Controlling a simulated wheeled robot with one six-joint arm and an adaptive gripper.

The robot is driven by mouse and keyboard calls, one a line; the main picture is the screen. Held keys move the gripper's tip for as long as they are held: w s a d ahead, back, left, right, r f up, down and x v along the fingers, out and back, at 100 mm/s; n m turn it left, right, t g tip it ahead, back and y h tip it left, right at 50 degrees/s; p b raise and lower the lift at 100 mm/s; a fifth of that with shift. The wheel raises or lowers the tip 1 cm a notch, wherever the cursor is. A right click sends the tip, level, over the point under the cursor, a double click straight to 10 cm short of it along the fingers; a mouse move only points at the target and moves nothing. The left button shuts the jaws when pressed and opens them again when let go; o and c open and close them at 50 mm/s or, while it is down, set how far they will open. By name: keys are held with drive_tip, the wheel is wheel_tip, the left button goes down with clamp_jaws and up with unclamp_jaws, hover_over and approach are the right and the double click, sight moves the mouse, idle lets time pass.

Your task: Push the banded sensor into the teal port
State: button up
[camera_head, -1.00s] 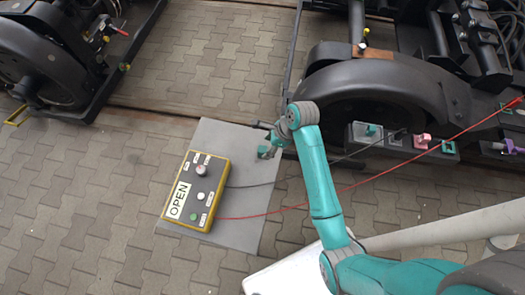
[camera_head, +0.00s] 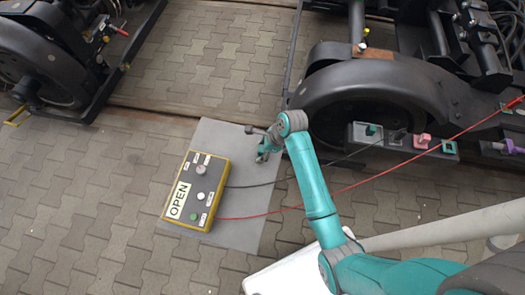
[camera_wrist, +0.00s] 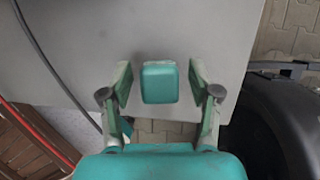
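A teal block (camera_wrist: 160,82) stands on the grey sheet and shows between my fingertips in the wrist view. I take it to be the sensor, but I see no band on it from above. My gripper (camera_wrist: 161,80) is open, with one finger on each side of the block and a gap at both sides. In the head view my gripper (camera_head: 263,153) is over the grey sheet and hides most of the block. A teal-edged port (camera_head: 449,148) shows at the right end of the row of ports beside the dark wheel.
A grey sheet (camera_head: 228,240) lies on the paving, with a yellow-edged control box (camera_head: 197,190) marked OPEN on it. A dark cable and a red cable (camera_head: 350,187) run right from the box. Teal, dark and pink plugs (camera_head: 422,140) sit left of the teal-edged port.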

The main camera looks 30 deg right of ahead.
drive_tip(key=c, duration=0.9)
drive_tip(key=shift+r, duration=0.1)
wheel_tip(320, 180, up, 10)
drive_tip(key=shift+f, duration=0.1)
